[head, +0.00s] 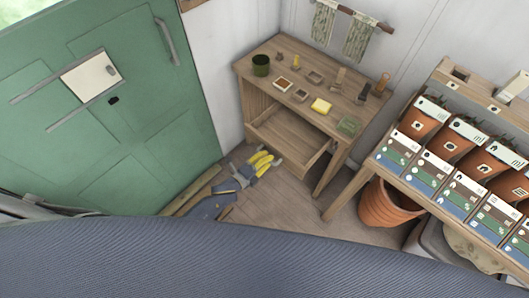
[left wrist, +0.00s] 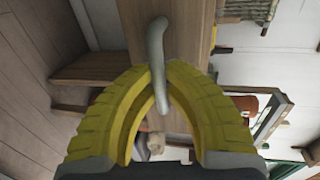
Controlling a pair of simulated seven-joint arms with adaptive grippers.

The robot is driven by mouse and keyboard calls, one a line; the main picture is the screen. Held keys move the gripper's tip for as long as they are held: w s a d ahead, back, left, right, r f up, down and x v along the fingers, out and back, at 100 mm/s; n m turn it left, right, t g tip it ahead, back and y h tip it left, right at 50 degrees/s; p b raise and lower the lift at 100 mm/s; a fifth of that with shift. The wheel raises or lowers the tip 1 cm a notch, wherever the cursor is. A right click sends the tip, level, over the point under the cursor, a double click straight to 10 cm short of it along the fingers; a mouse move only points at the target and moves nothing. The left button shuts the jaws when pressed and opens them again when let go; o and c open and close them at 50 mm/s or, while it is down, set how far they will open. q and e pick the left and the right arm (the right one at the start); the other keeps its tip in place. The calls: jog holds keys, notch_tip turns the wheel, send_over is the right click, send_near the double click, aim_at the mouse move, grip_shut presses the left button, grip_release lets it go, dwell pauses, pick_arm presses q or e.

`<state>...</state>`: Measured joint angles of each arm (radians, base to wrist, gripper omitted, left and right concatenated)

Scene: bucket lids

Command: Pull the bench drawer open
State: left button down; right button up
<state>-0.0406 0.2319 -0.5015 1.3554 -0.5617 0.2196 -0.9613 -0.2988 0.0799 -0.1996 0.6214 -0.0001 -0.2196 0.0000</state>
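The wooden bench (head: 325,75) stands in the corner against the white wall. Its drawer (head: 306,158) stands out from under the bench top, and part of its inside shows in the head view. A grey curved drawer handle (left wrist: 157,45) shows in the left wrist view against the wooden drawer front (left wrist: 190,35). My left gripper (head: 268,160), with yellow fingers, is at the drawer front. In the left wrist view its fingertips (left wrist: 160,72) close around the handle. My right gripper is not in view.
Small items, including a dark green cup (head: 261,65) and a yellow block (head: 321,105), lie on the bench top. A green door (head: 130,130) is at left.

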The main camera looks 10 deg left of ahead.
pick_arm(q)
jog(key=shift+a, duration=0.1)
jog(key=c, duration=1.5)
grip_release()
jog(key=shift+o, duration=0.2)
jog(key=shift+s, duration=0.15)
jog(key=v, duration=1.1)
jog(key=shift+s+a, duration=0.3)
